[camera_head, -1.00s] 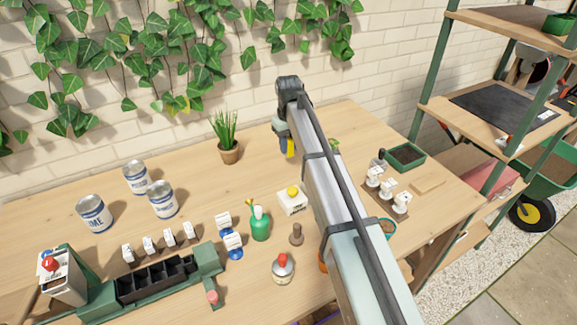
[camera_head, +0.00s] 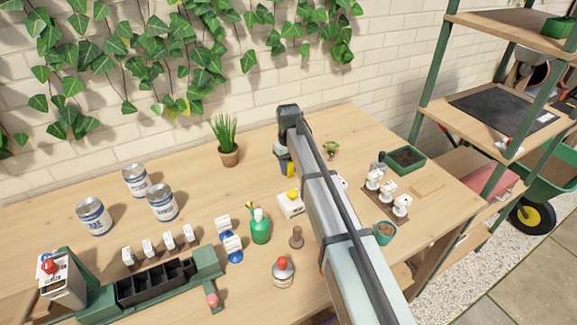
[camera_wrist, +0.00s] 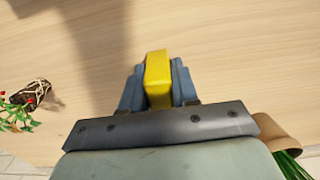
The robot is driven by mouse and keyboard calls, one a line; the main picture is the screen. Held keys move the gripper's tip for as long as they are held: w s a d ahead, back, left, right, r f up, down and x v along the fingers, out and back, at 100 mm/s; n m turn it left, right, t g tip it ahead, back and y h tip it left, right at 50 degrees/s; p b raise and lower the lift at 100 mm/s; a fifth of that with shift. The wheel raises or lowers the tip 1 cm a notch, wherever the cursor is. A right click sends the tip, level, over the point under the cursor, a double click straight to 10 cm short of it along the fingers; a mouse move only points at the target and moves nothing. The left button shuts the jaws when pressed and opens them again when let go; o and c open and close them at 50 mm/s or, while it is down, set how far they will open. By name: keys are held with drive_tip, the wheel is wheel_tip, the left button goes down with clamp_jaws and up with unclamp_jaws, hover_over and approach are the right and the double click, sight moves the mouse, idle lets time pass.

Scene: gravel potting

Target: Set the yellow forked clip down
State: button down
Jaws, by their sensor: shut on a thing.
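The yellow forked clip (camera_wrist: 158,80) is held between the two blue-grey fingers of my gripper (camera_wrist: 158,88) in the wrist view. Only a plain yellow block of it shows; its fork cannot be made out. In the head view a small bit of the yellow clip (camera_head: 290,170) shows under my gripper (camera_head: 285,168), above the back part of the wooden table. The arm hides much of this area. I cannot tell whether the clip touches the wood.
Bare table (camera_wrist: 215,40) lies ahead of the clip in the wrist view. A potted grass plant (camera_head: 228,152) stands left of my gripper, a small red-berried plant (camera_head: 330,150) to its right. A white box with a yellow knob (camera_head: 291,204) stands in front.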

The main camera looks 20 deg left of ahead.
drive_tip(key=shift+f, duration=0.15)
drive_tip(key=c, duration=0.8)
unclamp_jaws()
drive_tip(key=shift+c, duration=0.2)
wheel_tip(320, 180, up, 12)
drive_tip(key=shift+r, duration=0.2)
